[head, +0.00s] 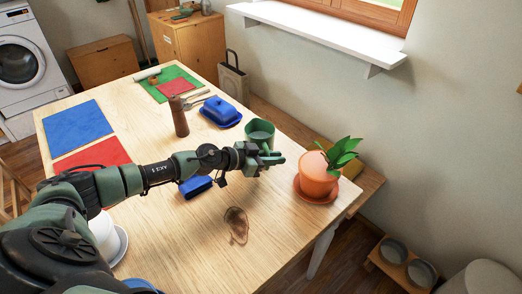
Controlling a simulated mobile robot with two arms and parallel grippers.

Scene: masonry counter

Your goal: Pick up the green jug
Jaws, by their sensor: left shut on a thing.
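The green jug (260,130) is near the middle right of the wooden table, at the end of my left arm. My left gripper (266,157) is at the near side of the jug and is shut on it. The gripper hides the jug's lower near part. I cannot tell whether the jug's base touches the table. My right gripper is not in view.
A potted plant (318,178) on an orange saucer stands right of the gripper. A blue butter dish (221,110) and a brown pepper mill (179,118) stand behind left. A blue object (195,187) lies under my arm. The front table area is mostly clear.

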